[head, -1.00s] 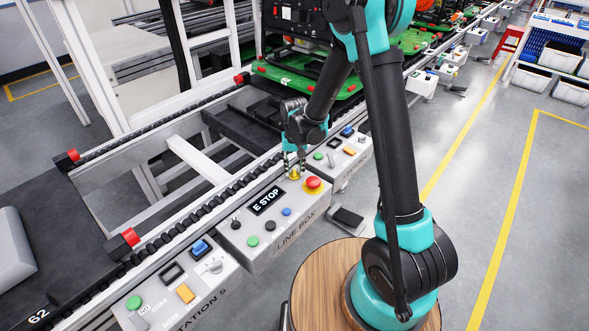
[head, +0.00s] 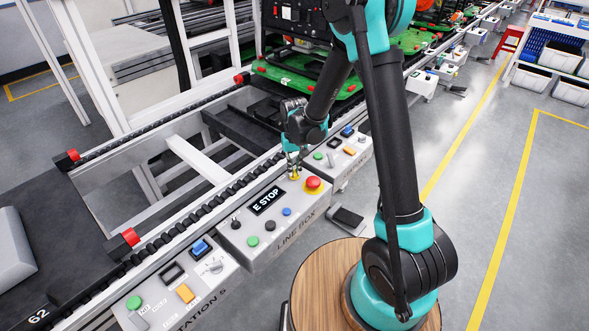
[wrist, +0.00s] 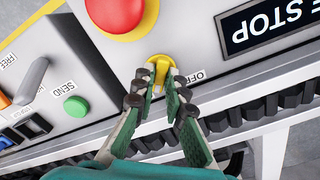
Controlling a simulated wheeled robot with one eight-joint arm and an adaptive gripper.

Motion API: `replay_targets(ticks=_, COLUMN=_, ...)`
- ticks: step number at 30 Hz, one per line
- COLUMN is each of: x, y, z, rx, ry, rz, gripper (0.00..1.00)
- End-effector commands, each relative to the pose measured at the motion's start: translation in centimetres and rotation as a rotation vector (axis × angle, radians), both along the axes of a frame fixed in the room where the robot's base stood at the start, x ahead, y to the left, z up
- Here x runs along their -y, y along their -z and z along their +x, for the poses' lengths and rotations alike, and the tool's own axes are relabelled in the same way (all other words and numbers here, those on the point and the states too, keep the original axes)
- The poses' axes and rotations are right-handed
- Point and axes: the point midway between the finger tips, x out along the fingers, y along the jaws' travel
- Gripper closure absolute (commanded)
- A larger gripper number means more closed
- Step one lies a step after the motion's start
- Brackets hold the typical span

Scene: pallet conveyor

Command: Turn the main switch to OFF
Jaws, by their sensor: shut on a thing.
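The main switch is a yellow rotary knob (wrist: 161,70) on the grey LINE BOX (head: 268,232), beside the red emergency stop button (head: 313,183). In the wrist view the red button (wrist: 118,10) is above and left of the knob, and the word OFF (wrist: 196,77) is printed to its right. My gripper (wrist: 160,88) is shut on the yellow knob, with a finger on each side of it. In the head view my gripper (head: 294,168) reaches down to the box's far corner and partly hides the knob.
The LINE BOX also carries green, black and blue buttons and an E STOP sign (head: 267,200). A STATION 5 box (head: 185,285) stands nearer, and another control box (head: 345,152) lies just beyond. The roller conveyor rail runs along the boxes' left side.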

Motion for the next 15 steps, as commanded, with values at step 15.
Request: replay_targets(ticks=15, x=-0.01, y=-0.02, z=0.03, rx=0.0, ry=-0.468, rz=0.0, gripper=1.0)
